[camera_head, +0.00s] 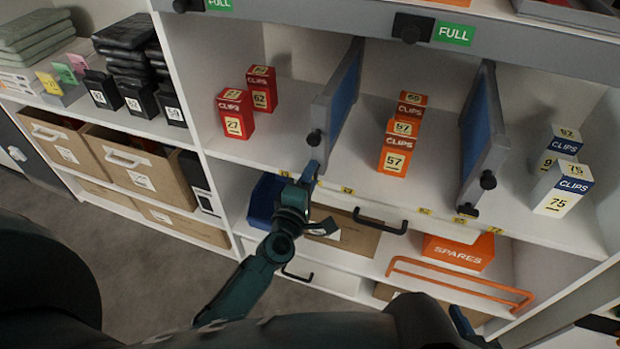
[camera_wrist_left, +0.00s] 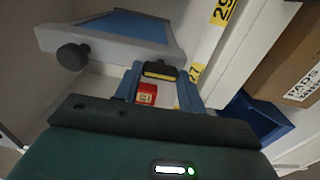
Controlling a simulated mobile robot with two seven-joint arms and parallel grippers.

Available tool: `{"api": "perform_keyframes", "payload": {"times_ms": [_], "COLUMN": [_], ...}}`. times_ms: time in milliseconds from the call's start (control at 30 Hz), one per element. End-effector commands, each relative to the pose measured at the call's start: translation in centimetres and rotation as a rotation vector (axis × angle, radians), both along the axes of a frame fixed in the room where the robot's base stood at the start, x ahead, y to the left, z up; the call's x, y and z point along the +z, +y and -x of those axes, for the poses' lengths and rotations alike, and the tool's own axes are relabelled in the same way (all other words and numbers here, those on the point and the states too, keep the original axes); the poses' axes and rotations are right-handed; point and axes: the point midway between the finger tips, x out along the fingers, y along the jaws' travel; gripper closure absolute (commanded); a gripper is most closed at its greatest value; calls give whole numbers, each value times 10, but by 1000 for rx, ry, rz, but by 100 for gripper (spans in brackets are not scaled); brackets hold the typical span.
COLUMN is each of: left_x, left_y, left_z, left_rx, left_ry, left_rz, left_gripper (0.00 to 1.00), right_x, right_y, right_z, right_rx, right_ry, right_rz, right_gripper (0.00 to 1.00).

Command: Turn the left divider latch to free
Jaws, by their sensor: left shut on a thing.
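The left divider (camera_head: 338,100) is a grey-framed blue panel standing on the white shelf, with a black knob (camera_head: 314,138) at its front edge. It also shows in the left wrist view (camera_wrist_left: 120,32). My left gripper (camera_head: 309,173) is at the foot of that divider's front edge. In the left wrist view its blue fingers (camera_wrist_left: 160,85) are on either side of the left divider latch (camera_wrist_left: 160,70), a dark piece with a yellow stripe, and are shut on it. The latch is hidden behind the gripper in the head view. A dark part of my right arm shows at the bottom; its jaws are unclear.
The right divider (camera_head: 484,130) has its own black latch (camera_head: 467,210). Red clips boxes (camera_head: 236,114), orange clips boxes (camera_head: 397,148) and white-blue clips boxes (camera_head: 562,190) stand on the shelf. Below are a blue bin (camera_head: 264,200), a black handle (camera_head: 380,222) and an orange spares box (camera_head: 458,252).

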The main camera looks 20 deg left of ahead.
Motion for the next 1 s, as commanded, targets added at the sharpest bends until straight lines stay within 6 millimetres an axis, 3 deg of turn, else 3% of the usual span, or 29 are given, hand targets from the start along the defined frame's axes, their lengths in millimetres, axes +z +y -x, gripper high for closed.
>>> {"api": "perform_keyframes", "payload": {"times_ms": [533,567,600,800,1000], "left_x": [-1,-1,-1,0,0], "left_y": [0,0,0,0,0], "left_z": [0,0,0,0,0], "left_rx": [0,0,0,0,0], "left_ry": [2,2,2,2,1], "left_rz": [25,25,25,23,22], "left_gripper": [83,58,54,38,38], "right_x": [0,0,0,1,1], "right_y": [0,0,0,0,0], "right_z": [0,0,-1,-1,-1], "right_rx": [2,2,2,3,3], "right_ry": [-4,-4,-5,-7,-7], "right_rz": [2,2,2,2,2], "right_gripper": [64,64,64,64,64]}}
